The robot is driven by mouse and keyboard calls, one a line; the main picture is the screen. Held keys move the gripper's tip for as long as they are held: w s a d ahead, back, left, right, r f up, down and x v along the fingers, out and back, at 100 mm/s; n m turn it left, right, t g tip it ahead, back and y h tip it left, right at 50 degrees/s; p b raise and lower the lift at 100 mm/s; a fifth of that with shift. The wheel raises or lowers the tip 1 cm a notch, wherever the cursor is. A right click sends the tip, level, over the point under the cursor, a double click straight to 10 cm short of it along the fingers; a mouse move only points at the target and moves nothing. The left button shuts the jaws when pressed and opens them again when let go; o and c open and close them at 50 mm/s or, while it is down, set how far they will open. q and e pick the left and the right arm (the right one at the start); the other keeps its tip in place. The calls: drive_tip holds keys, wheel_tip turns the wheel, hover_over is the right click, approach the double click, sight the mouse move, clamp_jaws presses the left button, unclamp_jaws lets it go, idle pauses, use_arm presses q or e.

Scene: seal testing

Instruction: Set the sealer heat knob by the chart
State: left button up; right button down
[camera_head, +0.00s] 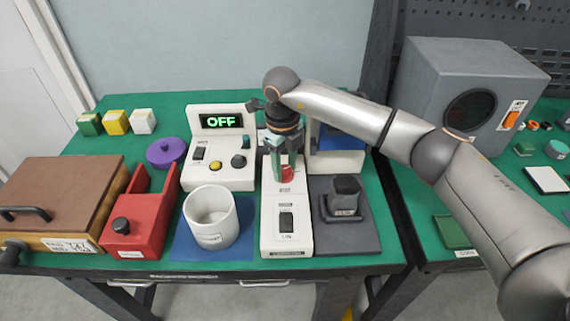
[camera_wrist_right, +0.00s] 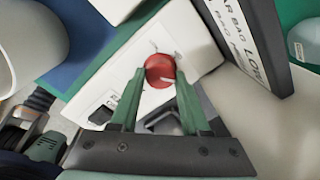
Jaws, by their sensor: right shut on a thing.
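The white sealer (camera_head: 287,240) stands at the middle of the green bench, with a dark switch near its front end. Its red heat knob (camera_head: 287,174) is partly hidden by my right gripper (camera_head: 285,158) in the head view. In the right wrist view the round red knob (camera_wrist_right: 160,70) sits between the green fingertips of my right gripper (camera_wrist_right: 160,78), which is shut on it. A pale mark shows on the knob, and small print lies around it. A chart (camera_wrist_right: 250,35) with bag names and "LOW" is cut off at the top of the wrist view. My left gripper is not in view.
Left of the sealer are a white cup (camera_head: 211,218) on a blue mat (camera_head: 180,243), a red holder (camera_head: 150,232) and a box reading "OFF" (camera_head: 220,172). A dark weight-like block (camera_head: 345,187) on a grey pad (camera_head: 362,237) stands close on the right.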

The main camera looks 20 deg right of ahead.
sight(283, 171)
drive_tip(key=shift+m, duration=0.5)
drive_tip(key=c, duration=0.8)
unclamp_jaws()
drive_tip(key=o, duration=0.4)
drive_tip(key=r, duration=1.2)
drive_tip(key=shift+s+a+r, duration=0.1)
drive_tip(key=shift+a+r, duration=0.15)
